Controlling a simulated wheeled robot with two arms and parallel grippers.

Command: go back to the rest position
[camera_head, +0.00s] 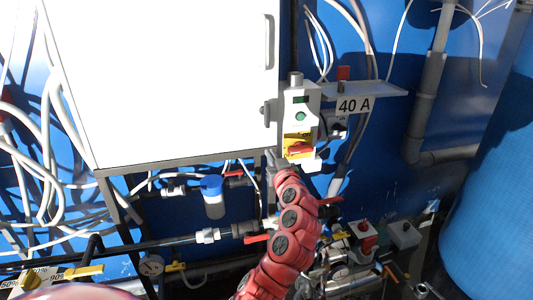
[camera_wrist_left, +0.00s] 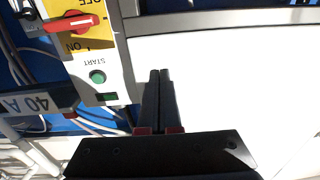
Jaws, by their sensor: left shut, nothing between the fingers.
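My left gripper (camera_head: 271,160) is at the end of the red arm, just below and left of the control box (camera_head: 299,108). In the left wrist view its two dark fingers (camera_wrist_left: 160,75) lie together, shut with nothing between them. The box carries a green START button (camera_head: 300,116) and a red switch handle (camera_head: 300,148) on a yellow plate, marked OFF and ON. In the wrist view the red handle (camera_wrist_left: 72,23) and green button (camera_wrist_left: 97,77) are left of the fingers, apart from them. My right gripper is not in view.
A large white cabinet (camera_head: 170,75) fills the upper left. A small shelf (camera_head: 375,89) with a "40 A" label (camera_head: 354,105) is right of the box. Pipes, valves and a blue-topped filter (camera_head: 212,190) are below. A blue tank (camera_head: 500,190) stands at the right.

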